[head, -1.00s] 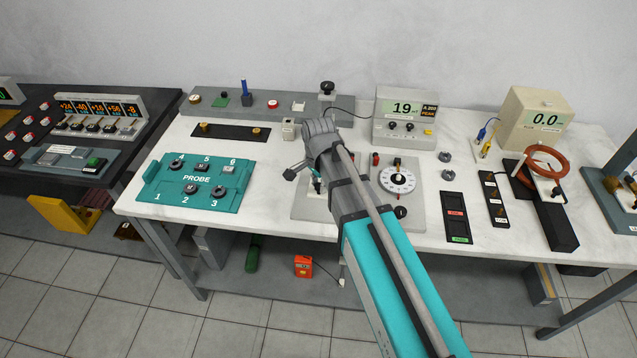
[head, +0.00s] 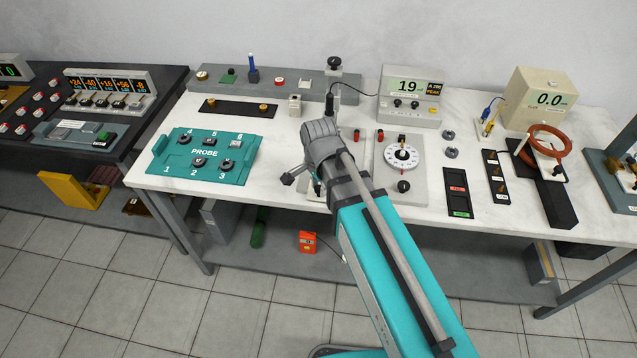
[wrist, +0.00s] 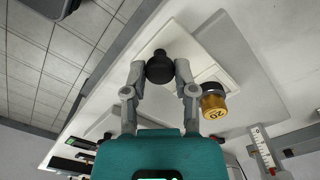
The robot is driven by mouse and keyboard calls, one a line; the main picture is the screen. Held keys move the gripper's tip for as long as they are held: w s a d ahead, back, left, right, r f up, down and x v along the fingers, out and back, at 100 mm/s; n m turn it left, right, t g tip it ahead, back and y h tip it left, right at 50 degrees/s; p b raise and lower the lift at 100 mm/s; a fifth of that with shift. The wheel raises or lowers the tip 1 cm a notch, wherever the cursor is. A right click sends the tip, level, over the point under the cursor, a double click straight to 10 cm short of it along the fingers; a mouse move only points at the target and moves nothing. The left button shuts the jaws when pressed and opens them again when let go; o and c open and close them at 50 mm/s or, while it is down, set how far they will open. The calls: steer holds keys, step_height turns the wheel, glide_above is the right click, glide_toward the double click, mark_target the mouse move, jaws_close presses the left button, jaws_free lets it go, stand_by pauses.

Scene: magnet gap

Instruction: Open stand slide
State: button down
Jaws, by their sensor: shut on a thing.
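In the wrist view my gripper (wrist: 160,74) is shut on a black round knob (wrist: 159,67), with a finger on each side of it. The knob stands over a pale plate (wrist: 205,40), which I take to be part of the stand. A brass cylinder marked 20 with a black collar (wrist: 213,104) is just right of the fingers, apart from them. In the head view my wrist and arm cover the knob and most of that spot, left of the grey dial panel (head: 415,183). How far the slide is out cannot be told.
The teal probe panel (head: 205,177) lies to the left on the white table (head: 280,155). The display box reading 19 (head: 408,92) stands behind the dial panel. A ruled white scale (wrist: 261,147) shows at lower right in the wrist view. Open floor lies before the table.

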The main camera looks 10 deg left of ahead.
steer(key=shift+c, duration=2.1)
jaws_free()
steer(key=shift+w, duration=0.15)
